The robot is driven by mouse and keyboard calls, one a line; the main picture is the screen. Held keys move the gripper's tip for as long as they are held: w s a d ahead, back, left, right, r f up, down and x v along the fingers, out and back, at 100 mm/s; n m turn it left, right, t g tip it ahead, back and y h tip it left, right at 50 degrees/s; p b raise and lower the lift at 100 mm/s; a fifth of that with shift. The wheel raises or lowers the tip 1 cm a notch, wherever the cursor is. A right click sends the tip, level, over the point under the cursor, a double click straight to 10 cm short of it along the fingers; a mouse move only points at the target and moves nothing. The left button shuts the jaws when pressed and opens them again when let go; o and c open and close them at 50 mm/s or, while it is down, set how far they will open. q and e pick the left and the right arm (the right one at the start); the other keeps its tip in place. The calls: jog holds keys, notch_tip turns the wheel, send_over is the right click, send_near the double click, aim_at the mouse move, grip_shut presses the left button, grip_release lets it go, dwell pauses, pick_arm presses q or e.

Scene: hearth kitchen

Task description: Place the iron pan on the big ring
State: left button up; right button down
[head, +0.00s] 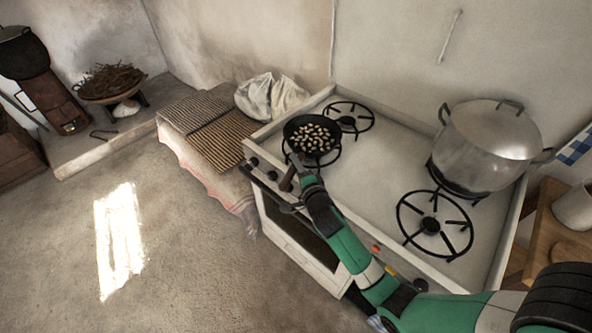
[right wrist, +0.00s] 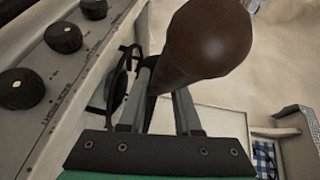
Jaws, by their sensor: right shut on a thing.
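The iron pan (head: 291,131) is black and round, with pale beans or nuts (head: 316,137) in it. It is level over the front left ring (head: 337,158), whose arms stick out around it; I cannot tell whether it touches. My right gripper (head: 298,180) is shut on the pan's brown handle (head: 286,181) at the stove's front edge. In the right wrist view the handle (right wrist: 205,40) stands between the fingers (right wrist: 163,100). The big ring (head: 434,225) at the front right of the hob is bare. My left gripper is not in view.
A large lidded metal pot (head: 485,150) stands on the back right ring. The small back left ring (head: 348,117) is empty. Control knobs (right wrist: 63,37) line the stove front. A wooden shelf (head: 550,235) is at the right. The middle of the hob (head: 385,165) is clear.

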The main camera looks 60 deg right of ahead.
jog(key=shift+f, duration=0.75)
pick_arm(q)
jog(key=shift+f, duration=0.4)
pick_arm(e)
jog(key=c, duration=1)
grip_release()
jog(key=shift+f, duration=0.2)
jog(key=o, duration=0.4)
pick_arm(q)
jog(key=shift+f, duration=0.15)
